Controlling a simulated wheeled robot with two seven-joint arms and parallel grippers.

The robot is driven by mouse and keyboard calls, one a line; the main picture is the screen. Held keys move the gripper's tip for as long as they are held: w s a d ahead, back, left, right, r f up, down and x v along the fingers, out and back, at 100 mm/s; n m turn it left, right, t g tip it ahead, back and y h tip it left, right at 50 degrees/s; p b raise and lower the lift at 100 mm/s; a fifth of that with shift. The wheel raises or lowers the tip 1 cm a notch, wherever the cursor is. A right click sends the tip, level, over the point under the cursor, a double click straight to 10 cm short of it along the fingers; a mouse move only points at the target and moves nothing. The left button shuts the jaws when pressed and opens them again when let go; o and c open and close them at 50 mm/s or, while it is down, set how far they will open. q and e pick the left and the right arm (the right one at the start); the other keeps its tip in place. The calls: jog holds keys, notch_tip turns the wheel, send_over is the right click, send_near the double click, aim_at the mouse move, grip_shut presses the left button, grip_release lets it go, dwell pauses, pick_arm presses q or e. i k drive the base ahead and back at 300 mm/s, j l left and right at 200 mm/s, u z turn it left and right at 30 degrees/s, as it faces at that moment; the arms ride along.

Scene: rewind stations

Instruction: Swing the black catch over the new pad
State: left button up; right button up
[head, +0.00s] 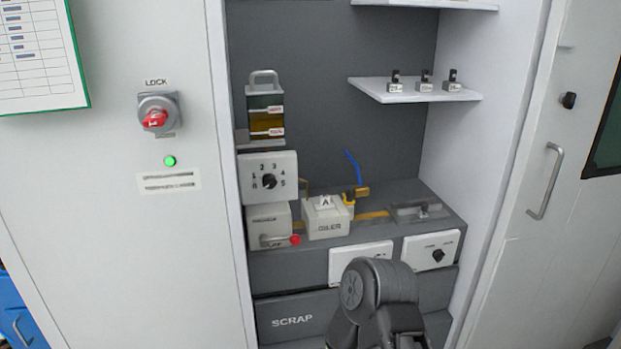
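A grey holder (418,210) lies on the right end of the grey bench inside the cabinet. A small dark upright piece (424,211) stands at its middle; it may be the black catch, but it is too small to be sure. I cannot make out the new pad or whether the catch lies over it. A dark grey arm link of mine rises from the bottom edge, in front of the bench. No fingertips of either gripper show.
On the bench, the OILER box (326,218) stands left of the holder, with a blue tube (354,166) behind. A red knob (295,240) and dial panel (268,178) are further left. A white shelf (415,93) with several small weights hangs above. The SCRAP front (293,321) is below.

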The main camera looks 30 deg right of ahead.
aim_at(348, 197)
jog(key=z, duration=1.15)
jog(key=i+l+z, duration=0.3)
jog(key=i+l, duration=0.2)
jog(key=l, duration=0.2)
jog(key=i+l+z, duration=0.3)
jog(key=i+l, duration=0.25)
